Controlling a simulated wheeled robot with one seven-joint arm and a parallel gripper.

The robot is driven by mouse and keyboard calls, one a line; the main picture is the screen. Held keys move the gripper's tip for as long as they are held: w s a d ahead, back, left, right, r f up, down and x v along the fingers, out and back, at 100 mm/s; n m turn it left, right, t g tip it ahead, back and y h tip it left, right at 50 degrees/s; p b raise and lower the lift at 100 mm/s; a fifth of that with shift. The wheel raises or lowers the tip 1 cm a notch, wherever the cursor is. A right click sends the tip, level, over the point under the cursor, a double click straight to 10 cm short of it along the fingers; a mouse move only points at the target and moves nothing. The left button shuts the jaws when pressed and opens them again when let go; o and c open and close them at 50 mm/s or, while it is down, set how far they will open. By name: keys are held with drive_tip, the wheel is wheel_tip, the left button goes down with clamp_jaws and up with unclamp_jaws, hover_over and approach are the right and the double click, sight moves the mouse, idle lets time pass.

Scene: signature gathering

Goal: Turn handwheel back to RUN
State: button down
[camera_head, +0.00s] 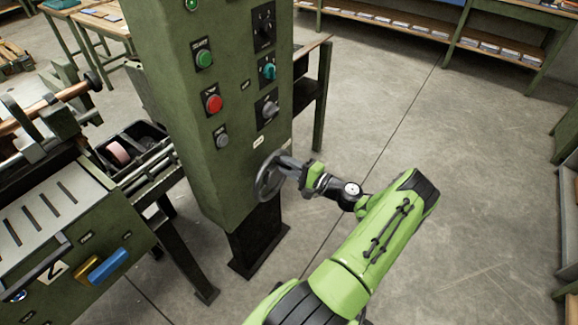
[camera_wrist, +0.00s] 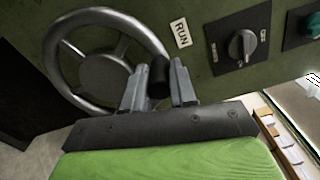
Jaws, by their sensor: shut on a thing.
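The grey metal handwheel (camera_head: 268,177) is mounted low on the front of the green control cabinet (camera_head: 228,150). In the wrist view the handwheel (camera_wrist: 108,66) shows its rim, hub and spokes. My gripper (camera_head: 289,166) reaches the wheel from the right. In the wrist view my gripper (camera_wrist: 159,78) is shut on the wheel's dark handle knob (camera_wrist: 159,76), at the rim's right side. A white RUN label (camera_wrist: 182,34) is on the panel just up and right of the knob. My fingers hide part of the rim.
A grey rotary switch (camera_wrist: 242,46) sits right of the RUN label. Green (camera_head: 204,58) and red (camera_head: 213,103) push buttons and several switches are higher on the cabinet. A machine with a slotted plate (camera_head: 45,215) stands at left. The floor at right is clear.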

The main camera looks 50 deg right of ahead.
drive_tip(key=c, duration=0.9)
unclamp_jaws()
drive_tip(key=shift+a+f, duration=0.1)
drive_tip(key=shift+s, duration=0.1)
drive_tip(key=s+p, duration=0.2)
drive_tip(key=s, duration=1.3)
drive_tip(key=shift+s+d, duration=0.25)
drive_tip(key=shift+s, duration=0.05)
